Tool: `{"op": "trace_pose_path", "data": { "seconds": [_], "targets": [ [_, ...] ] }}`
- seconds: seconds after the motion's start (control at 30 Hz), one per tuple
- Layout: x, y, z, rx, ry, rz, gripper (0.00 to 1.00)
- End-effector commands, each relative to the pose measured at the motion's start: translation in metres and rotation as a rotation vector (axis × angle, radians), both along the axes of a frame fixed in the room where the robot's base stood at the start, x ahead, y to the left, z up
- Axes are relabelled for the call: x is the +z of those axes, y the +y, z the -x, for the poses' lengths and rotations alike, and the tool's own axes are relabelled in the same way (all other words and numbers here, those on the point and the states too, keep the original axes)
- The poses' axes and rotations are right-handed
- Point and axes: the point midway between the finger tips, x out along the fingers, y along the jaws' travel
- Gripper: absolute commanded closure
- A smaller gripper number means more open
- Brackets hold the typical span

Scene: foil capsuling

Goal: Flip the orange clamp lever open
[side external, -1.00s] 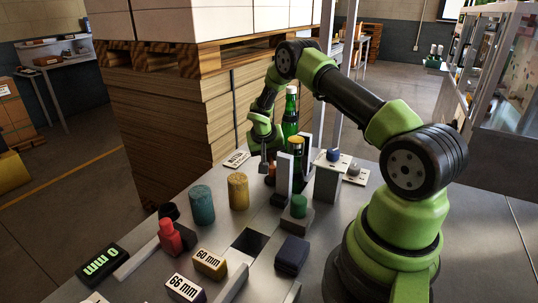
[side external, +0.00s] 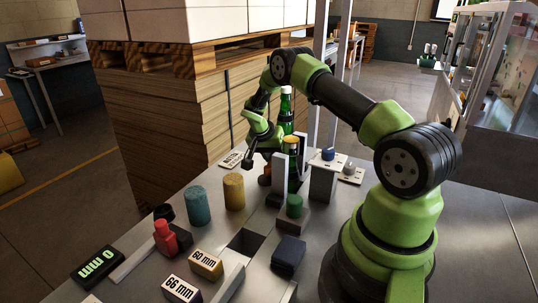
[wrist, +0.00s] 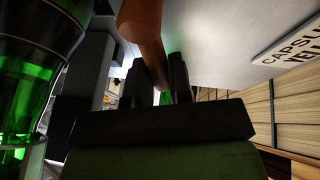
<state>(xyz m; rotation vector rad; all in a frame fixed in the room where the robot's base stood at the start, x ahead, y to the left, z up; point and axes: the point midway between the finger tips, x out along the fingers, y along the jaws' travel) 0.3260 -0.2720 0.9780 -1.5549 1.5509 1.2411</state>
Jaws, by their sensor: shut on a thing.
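The orange clamp lever (wrist: 143,25) runs down from the top of the wrist view to my gripper (wrist: 162,82). Its end is between the two dark fingers, which are shut on it. In the side external view my gripper (side external: 256,155) is tilted, left of the green bottle (side external: 286,112). An orange part of the clamp (side external: 265,173) shows low behind the grey upright; the rest is hidden. The bottle also fills the left of the wrist view (wrist: 25,90), close beside the gripper.
Grey uprights (side external: 280,180) and a dark bottle with a yellow top (side external: 292,148) stand close right of the gripper. A yellow cylinder (side external: 234,192) and teal cylinder (side external: 196,207) stand in front. A label card (side external: 232,159) lies left.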

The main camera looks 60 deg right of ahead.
Motion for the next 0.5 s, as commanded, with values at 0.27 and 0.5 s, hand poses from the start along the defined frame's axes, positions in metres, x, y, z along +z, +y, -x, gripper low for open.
{"op": "trace_pose_path", "data": {
  "seconds": [0.27,0.5],
  "targets": [
    [0.0006,-0.0015,0.0072,-0.138,0.000,0.001,1.00],
    [0.0008,-0.0017,0.0095,-0.186,-0.001,0.001,1.00]
  ]
}}
